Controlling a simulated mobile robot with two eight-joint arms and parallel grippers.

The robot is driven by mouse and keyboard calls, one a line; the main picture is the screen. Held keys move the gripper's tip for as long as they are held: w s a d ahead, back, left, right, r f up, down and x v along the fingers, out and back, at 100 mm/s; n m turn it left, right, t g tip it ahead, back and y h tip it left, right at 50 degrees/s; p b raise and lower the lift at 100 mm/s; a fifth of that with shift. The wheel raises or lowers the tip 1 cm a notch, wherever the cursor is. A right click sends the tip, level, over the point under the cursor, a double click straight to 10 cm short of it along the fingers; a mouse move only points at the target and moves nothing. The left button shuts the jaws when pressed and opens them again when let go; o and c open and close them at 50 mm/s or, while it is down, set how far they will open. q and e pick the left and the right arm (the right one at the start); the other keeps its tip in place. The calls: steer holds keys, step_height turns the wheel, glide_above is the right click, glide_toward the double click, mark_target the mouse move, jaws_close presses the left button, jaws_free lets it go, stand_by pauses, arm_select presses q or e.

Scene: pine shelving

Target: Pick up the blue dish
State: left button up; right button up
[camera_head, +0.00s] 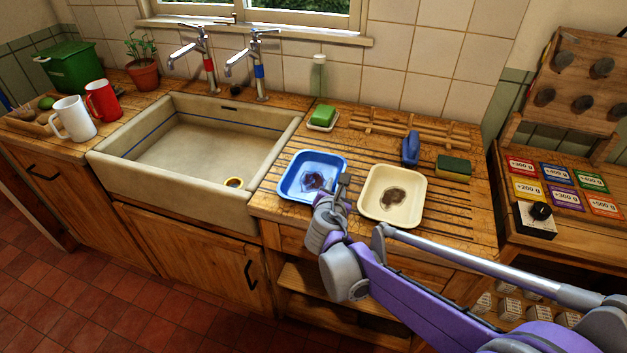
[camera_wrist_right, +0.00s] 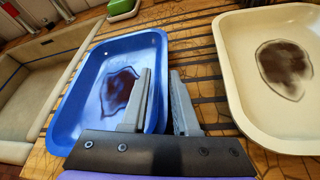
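The blue dish (camera_head: 297,168) is a shallow rectangular tray with a dark brown stain inside. It lies on the slatted wooden drainboard right of the sink. In the right wrist view the blue dish (camera_wrist_right: 100,62) fills the left half. My right gripper (camera_head: 343,181) is at the dish's right edge. In the wrist view my right gripper (camera_wrist_right: 161,75) has its fingers apart, one over the dish's inside and one outside, with the right rim between them. Contact with the rim cannot be told. My left gripper is not in view.
A cream dish (camera_head: 417,180) with a brown stain lies close on the right. Behind are green soap (camera_head: 323,115), a wooden rack (camera_head: 410,130), a blue brush-like object (camera_head: 411,148) and a sponge (camera_head: 454,167). The sink (camera_head: 205,150) borders the drainboard on the left.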

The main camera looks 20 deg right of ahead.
jaws_close()
stand_by(1.2)
